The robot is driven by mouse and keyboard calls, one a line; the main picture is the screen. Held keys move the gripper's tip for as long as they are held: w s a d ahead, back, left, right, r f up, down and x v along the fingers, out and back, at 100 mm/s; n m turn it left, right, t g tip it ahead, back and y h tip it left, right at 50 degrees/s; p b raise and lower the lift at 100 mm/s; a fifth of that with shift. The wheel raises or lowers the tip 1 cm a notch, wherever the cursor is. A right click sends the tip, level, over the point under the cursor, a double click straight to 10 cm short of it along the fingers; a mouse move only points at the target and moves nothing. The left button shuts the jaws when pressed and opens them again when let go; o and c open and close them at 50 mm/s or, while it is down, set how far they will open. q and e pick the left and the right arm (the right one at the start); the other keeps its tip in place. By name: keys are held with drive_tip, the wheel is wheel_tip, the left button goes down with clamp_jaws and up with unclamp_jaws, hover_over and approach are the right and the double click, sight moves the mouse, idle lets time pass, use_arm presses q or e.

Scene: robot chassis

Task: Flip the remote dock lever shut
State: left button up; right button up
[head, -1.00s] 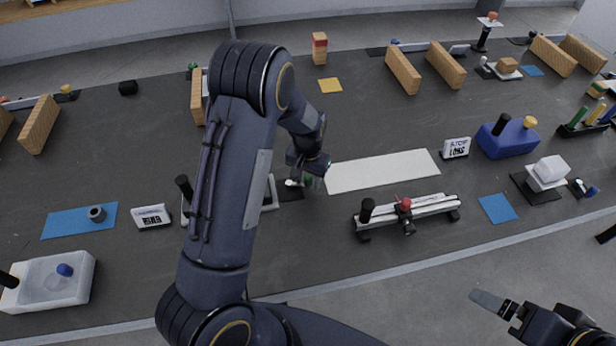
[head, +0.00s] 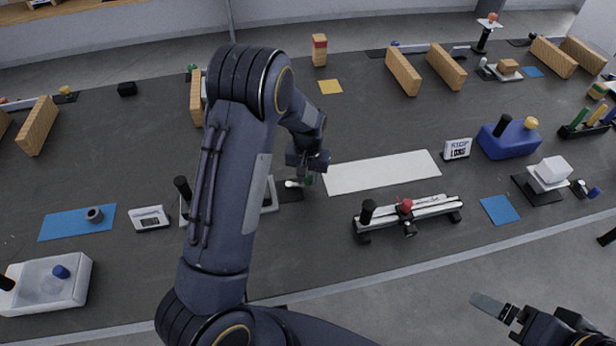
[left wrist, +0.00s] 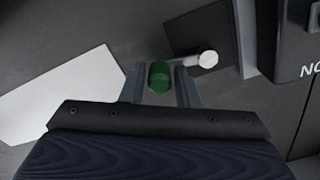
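A lever with a green knob (left wrist: 160,75) shows in the left wrist view; its pale rod runs right to a white round end (left wrist: 207,58) over a dark plate (left wrist: 195,35). My left gripper (left wrist: 160,92) has its two fingers on either side of the knob, with narrow gaps. In the head view the knob (head: 305,180) shows small beneath my left gripper (head: 308,172), and my left arm hides part of the dock. My right gripper (head: 490,303) is at the lower right, far from the lever; its finger opening is unclear.
A white mat (head: 380,171) lies just right of the lever. A rail device with a red knob (head: 405,206) stands at the lower right of it. A sign (head: 457,148) and a blue box (head: 507,140) stand farther right. A blue mat (head: 70,223) lies at left.

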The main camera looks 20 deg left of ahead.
use_arm(q)
drive_tip(key=shift+o, duration=1.3)
wheel_tip(320, 180, up, 8)
drive_tip(key=shift+f+b, duration=0.1)
drive_tip(key=shift+b, duration=0.25)
